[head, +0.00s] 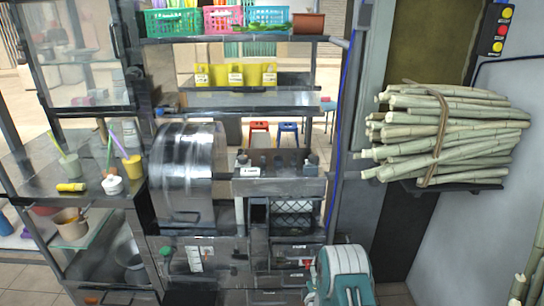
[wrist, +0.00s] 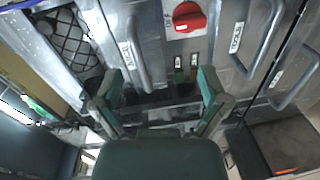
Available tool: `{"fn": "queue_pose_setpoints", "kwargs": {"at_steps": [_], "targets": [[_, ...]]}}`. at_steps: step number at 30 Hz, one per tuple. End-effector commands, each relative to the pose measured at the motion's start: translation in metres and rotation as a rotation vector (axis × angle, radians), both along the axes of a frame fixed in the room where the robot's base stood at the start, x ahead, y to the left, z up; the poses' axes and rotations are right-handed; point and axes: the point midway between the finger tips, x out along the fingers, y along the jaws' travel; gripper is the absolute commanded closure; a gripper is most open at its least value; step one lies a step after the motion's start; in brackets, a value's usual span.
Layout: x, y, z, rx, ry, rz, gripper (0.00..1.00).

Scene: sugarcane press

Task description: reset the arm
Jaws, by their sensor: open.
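My gripper (wrist: 162,98) is open and empty in the wrist view. Its two green-padded fingers are spread wide, with the metal front of the machine beyond them. A red knob (wrist: 188,16) sits on that front above and just right of the gap. In the head view my teal and white arm (head: 343,278) is low at the bottom, right of centre, in front of the press cabinet. The fingers cannot be made out there.
A sugarcane bundle (head: 450,135) rests on a wall shelf at right. A metal drum (head: 187,172) stands left of the press. Cups and a jar (head: 112,185) stand on the left counter. Bar handles (wrist: 258,40) stick out near my fingers. A control box (head: 497,30) hangs top right.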

Motion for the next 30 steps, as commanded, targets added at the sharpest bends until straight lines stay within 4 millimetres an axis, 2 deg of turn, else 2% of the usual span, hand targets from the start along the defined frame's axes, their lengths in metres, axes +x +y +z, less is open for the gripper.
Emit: {"fn": "queue_pose_setpoints", "kwargs": {"at_steps": [1, 6, 14, 17, 23, 30], "targets": [[0.011, 0.0, 0.023, 0.034, 0.014, -0.003, 0.06], [0.028, 0.0, 0.082, 0.162, 0.103, -0.023, 0.06], [0.029, -0.001, 0.171, 0.353, 0.235, -0.073, 0.06], [0.021, -0.001, 0.204, 0.424, 0.283, -0.099, 0.06], [-0.008, -0.001, 0.266, 0.566, 0.378, -0.163, 0.06], [-0.063, -0.002, 0.329, 0.729, 0.487, -0.259, 0.06]]}}
